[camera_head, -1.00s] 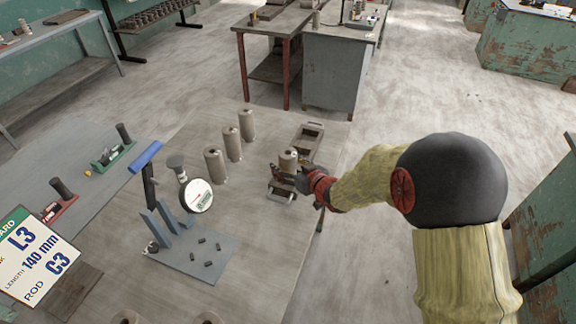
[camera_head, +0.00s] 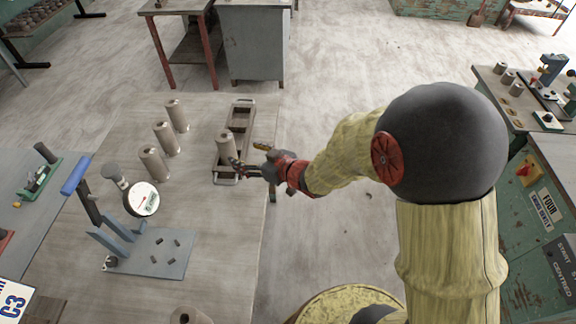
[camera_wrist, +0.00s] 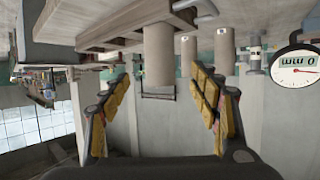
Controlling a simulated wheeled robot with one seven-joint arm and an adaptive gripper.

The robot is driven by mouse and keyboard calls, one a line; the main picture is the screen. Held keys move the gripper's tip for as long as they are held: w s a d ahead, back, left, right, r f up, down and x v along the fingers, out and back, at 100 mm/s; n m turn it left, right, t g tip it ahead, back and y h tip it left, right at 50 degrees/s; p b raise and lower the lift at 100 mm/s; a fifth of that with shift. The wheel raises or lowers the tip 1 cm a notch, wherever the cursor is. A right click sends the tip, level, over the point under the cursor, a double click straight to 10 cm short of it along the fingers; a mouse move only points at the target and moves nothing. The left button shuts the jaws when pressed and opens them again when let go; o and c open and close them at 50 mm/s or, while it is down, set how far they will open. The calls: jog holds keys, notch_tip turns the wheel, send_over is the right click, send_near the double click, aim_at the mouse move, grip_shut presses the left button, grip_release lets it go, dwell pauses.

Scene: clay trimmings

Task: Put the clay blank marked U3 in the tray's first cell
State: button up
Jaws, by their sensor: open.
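In the head view a long brown tray (camera_head: 245,108) lies near the right edge of the table. One grey-brown clay blank (camera_head: 226,145) stands upright in its nearer part. My gripper (camera_head: 238,169) is open beside the near end of the tray. The wrist view appears upside down; a blank (camera_wrist: 158,50) shows between the spread fingers, with a gap on each side.
Another blank (camera_head: 190,314) is at the bottom edge. Bare tabletop (camera_head: 225,225) lies between stand and table edge.

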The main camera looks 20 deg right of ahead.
jog(key=s+d+r+m+h, duration=0.45)
jog(key=d+r+h, duration=0.25)
jog(key=d+r, duration=0.55)
jog(key=s+r+m+g, duration=0.1)
jog(key=s+g, duration=0.2)
jog(key=s, duration=0.9)
jog(key=s+d+r+m+g, duration=0.1)
jog(key=s+r+g, duration=0.1)
jog(key=s, duration=1)
jog(key=shift+s+r+g, duration=0.15)
jog(key=shift+r+g, duration=0.1)
jog(key=shift+g, duration=0.15)
